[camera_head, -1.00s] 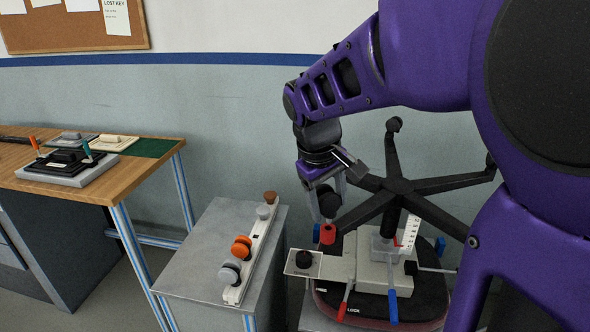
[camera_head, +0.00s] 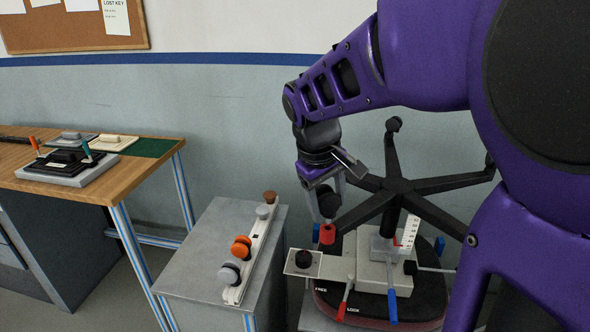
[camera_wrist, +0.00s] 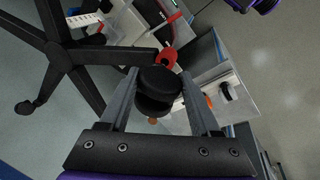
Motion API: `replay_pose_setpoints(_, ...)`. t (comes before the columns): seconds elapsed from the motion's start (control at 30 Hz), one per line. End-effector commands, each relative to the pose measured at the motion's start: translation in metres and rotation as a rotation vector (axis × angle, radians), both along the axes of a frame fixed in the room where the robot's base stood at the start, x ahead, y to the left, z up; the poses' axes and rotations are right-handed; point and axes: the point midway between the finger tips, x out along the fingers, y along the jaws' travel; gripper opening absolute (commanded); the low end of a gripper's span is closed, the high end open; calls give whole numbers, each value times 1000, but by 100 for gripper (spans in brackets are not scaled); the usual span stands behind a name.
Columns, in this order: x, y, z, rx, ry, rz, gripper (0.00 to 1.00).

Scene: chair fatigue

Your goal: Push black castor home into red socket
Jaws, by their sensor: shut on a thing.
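The black castor (camera_head: 329,204) is between the fingers of my gripper (camera_head: 330,194), which is shut on it. The red socket (camera_head: 327,234) is right below the castor in the head view, at the end of one leg of the black chair base (camera_head: 400,187). In the wrist view the castor (camera_wrist: 159,85) fills the space between the fingertips (camera_wrist: 160,88). The red socket (camera_wrist: 166,59) shows just beyond it there, partly covered. I cannot tell whether the castor's stem is inside the socket.
A light fixture (camera_head: 365,268) with red and blue levers stands under the chair base. A white rack (camera_head: 253,255) with several castors lies on the grey cabinet (camera_head: 195,262) to the left. A wooden bench (camera_head: 150,158) stands farther left.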

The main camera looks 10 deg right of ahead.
Motion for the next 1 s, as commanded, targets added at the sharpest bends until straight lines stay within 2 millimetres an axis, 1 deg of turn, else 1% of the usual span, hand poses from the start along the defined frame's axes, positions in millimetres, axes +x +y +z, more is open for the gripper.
replay_pose_setpoints(0.37, 0, 0, -1, -1, -1, -2, 0)
replay_pose_setpoints(1.0, 0, 0, -17, -1, -1, -2, 0)
